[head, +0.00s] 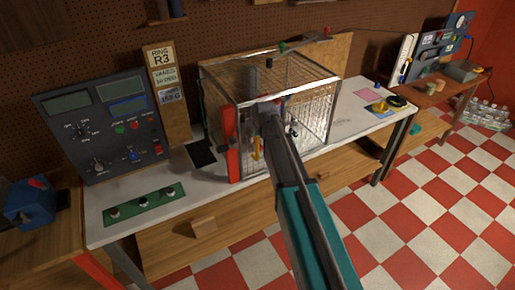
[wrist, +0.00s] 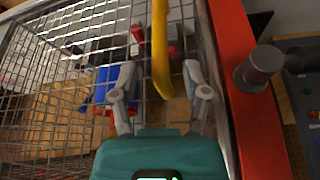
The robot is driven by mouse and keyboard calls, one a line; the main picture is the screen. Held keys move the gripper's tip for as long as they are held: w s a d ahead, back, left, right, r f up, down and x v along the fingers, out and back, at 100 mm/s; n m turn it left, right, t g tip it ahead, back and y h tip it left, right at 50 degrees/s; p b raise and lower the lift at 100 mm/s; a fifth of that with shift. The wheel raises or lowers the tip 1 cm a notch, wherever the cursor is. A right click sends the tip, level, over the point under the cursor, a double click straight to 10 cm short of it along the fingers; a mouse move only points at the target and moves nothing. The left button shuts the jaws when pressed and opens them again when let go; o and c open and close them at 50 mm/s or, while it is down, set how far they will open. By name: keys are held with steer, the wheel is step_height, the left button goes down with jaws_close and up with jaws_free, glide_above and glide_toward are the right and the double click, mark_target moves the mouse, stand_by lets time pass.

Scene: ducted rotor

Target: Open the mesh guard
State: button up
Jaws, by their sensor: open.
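The mesh guard (head: 305,100) is a wire cage with a pale metal frame on the workbench, and its mesh (wrist: 60,100) fills the left of the wrist view. It looks closed, though my arm hides part of its front. A yellow handle (wrist: 160,45) stands upright on the front; a yellow piece also shows in the head view (head: 256,149). My gripper (wrist: 159,67) is open at the front of the guard, with one finger on each side of the handle. I cannot tell whether either finger touches it.
A red post (wrist: 250,90) stands at the guard's left edge in the head view (head: 231,140), with a grey knob (wrist: 262,65) beside it in the wrist view. A control panel (head: 100,122) stands left on the bench. The checkered floor (head: 440,200) is clear.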

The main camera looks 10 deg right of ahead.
mark_target(258, 141)
steer(key=shift+b+x, duration=2.1)
steer(key=shift+x, duration=0.5)
jaws_close()
steer(key=shift+d, duration=0.1)
